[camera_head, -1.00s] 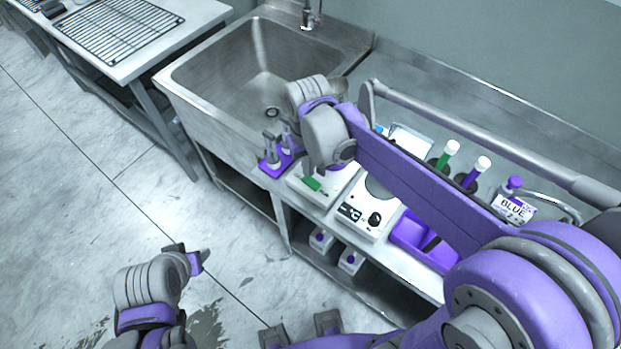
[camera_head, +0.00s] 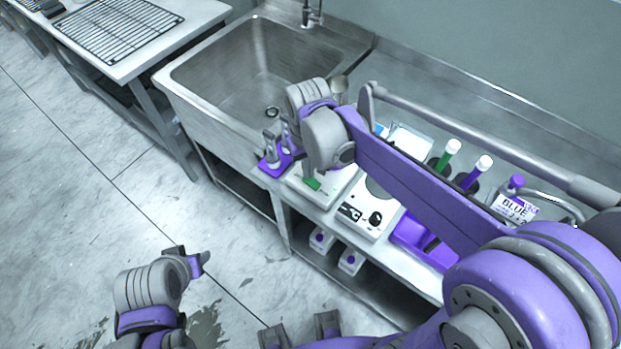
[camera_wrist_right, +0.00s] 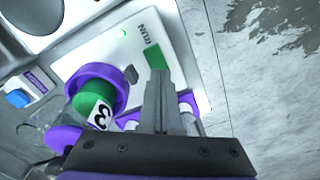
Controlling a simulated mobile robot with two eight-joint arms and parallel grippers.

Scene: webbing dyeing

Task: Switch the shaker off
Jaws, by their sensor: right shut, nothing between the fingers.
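The shaker (camera_head: 322,191) is a white box on the steel counter, partly behind my right wrist in the head view. In the right wrist view, its top (camera_wrist_right: 182,62) carries a green switch (camera_wrist_right: 155,54) beside the word RUN and a small lit green lamp (camera_wrist_right: 122,33). A vessel with green contents marked 3 (camera_wrist_right: 94,104) sits in a purple ring there. My right gripper (camera_wrist_right: 158,76) is shut and empty, its fingertips at the near edge of the switch; I cannot tell whether they touch it. My left gripper (camera_head: 203,262) hangs over the floor; its jaw gap is unclear.
Tubes (camera_head: 448,155) and a BLUE-labelled container (camera_head: 514,208) stand behind. The sink (camera_head: 205,107) is at left.

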